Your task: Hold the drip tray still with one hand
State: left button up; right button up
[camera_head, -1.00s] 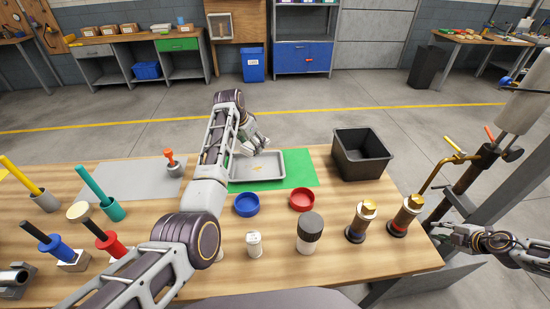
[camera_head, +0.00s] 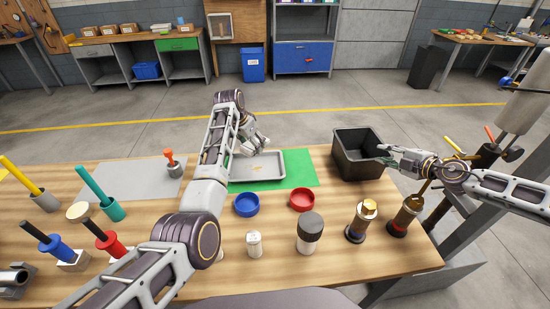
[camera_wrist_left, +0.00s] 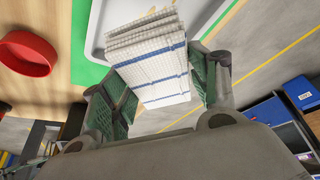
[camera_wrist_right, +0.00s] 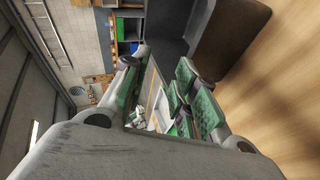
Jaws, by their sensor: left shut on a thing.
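The shallow grey drip tray (camera_head: 277,176) lies on a green mat (camera_head: 303,166) near the table's far edge. My left gripper (camera_head: 252,146) is at the tray's far left part. In the left wrist view it is shut on a folded white cloth with blue stripes (camera_wrist_left: 160,70). The cloth overlaps the tray (camera_wrist_left: 97,40) there; whether it touches the tray, I cannot tell. My left arm hides part of the tray's left side. My right gripper (camera_head: 384,153) is open and empty beside the right wall of the black bin (camera_head: 360,163).
A blue dish (camera_head: 246,205) and a red dish (camera_head: 302,200) sit in front of the tray. Brushes in holders (camera_head: 112,207) fill the left side.

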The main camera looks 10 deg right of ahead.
jog(key=w+a+r+n+y, duration=0.2)
jog(key=a+r, duration=0.6)
jog(key=w+a+r+n+y, duration=0.2)
jog(key=a+r+y, duration=0.1)
jog(key=a+r, duration=0.5)
jog(key=w+a+f+n+g+h, duration=0.1)
jog(key=a+f+n+g+h, duration=0.3)
jog(key=a+f+n, duration=0.6)
jog(key=w+a+f+n+g+h, duration=0.2)
jog(key=a+f+n+g+h, duration=0.3)
jog(key=n, duration=1.5)
jog(key=a+f+g, duration=0.2)
jog(key=a+f, duration=0.3)
jog(key=a, duration=0.1)
jog(key=shift+a, duration=0.3)
jog(key=shift+n, duration=0.3)
jog(key=shift+w+f, duration=0.25)
jog(key=shift+f, duration=1.7)
jog(key=shift+w+f, duration=0.25)
jog(key=shift+f, duration=1.75)
jog(key=shift+w+f, duration=0.25)
jog(key=shift+f, duration=1.7)
